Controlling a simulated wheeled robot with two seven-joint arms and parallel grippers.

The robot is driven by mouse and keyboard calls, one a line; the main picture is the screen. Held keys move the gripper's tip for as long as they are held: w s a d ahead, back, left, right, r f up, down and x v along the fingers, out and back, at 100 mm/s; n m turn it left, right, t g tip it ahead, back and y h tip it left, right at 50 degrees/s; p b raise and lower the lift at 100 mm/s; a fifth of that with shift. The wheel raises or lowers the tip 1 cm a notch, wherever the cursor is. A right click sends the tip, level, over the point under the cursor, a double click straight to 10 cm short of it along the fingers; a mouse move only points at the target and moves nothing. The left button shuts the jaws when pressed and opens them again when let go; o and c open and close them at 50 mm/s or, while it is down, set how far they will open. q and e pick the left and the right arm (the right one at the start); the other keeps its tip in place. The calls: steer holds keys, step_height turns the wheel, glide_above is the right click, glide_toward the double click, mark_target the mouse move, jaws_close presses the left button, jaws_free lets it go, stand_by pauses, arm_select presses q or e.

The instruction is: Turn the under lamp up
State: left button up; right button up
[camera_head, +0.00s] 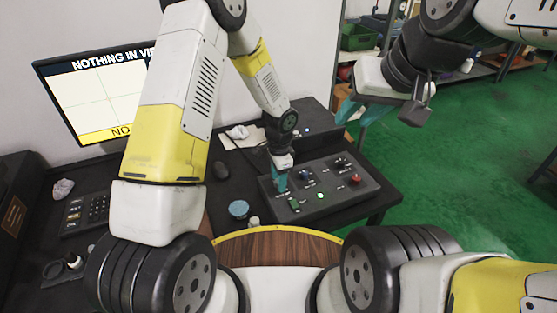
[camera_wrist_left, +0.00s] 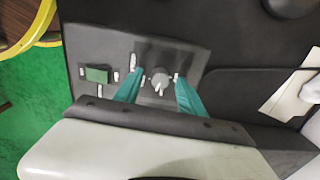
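The dark control panel (camera_head: 330,205) lies on the black desk. My left gripper (camera_head: 281,188) points down at its left part. In the left wrist view, my left gripper's teal fingers (camera_wrist_left: 157,82) stand open on either side of a grey round knob (camera_wrist_left: 160,79) with a white pointer; small gaps seem to show beside it. The head view hides this knob behind the gripper. The panel's labels are too small to read, so I cannot tell which control is the under lamp's. My right gripper (camera_head: 362,112) is open and empty, in the air beyond the desk.
A monitor (camera_head: 95,95) stands at the back left.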

arm_select(q)
steer(key=shift+s+r, duration=0.1)
steer(key=shift+r, duration=3.8)
